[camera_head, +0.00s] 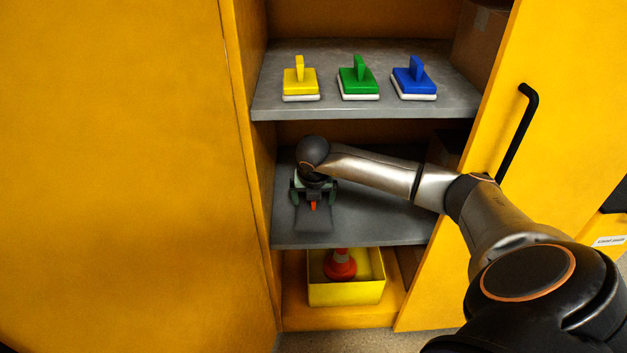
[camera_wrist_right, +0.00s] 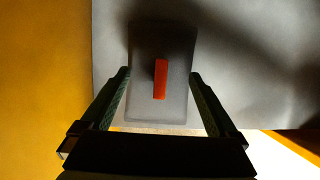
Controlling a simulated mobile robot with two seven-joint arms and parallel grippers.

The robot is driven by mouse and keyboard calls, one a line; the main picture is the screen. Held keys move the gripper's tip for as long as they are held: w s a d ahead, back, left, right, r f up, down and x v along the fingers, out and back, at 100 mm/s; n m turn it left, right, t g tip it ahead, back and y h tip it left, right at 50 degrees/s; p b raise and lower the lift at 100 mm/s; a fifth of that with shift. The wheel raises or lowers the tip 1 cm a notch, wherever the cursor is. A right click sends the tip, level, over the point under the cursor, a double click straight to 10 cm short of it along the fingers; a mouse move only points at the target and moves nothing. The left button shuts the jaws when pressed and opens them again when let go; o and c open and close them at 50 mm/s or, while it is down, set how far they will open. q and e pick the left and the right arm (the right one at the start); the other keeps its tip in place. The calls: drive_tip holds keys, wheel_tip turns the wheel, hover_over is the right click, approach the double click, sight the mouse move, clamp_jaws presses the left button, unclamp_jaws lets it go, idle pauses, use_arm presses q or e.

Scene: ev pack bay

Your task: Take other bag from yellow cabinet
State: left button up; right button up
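A dark grey, see-through bag (camera_head: 316,219) with a red strip lies on the middle grey shelf of the yellow cabinet (camera_head: 240,150). In the right wrist view the bag (camera_wrist_right: 145,105) lies between my finger pads, its red strip near the middle. My right gripper (camera_head: 314,196) reaches into the cabinet over this shelf. In the right wrist view the gripper (camera_wrist_right: 161,74) is open, one finger on each side of the bag. The fingertips are close to its side edges; whether they touch is unclear. My left gripper is not in view.
The upper shelf (camera_head: 270,100) is just above my arm and holds yellow (camera_head: 299,82), green (camera_head: 358,84) and blue (camera_head: 413,82) handled blocks. The open door (camera_head: 560,110) is close to my right arm.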

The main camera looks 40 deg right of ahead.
drive_tip(key=c, duration=0.9)
drive_tip(key=shift+c, duration=0.2)
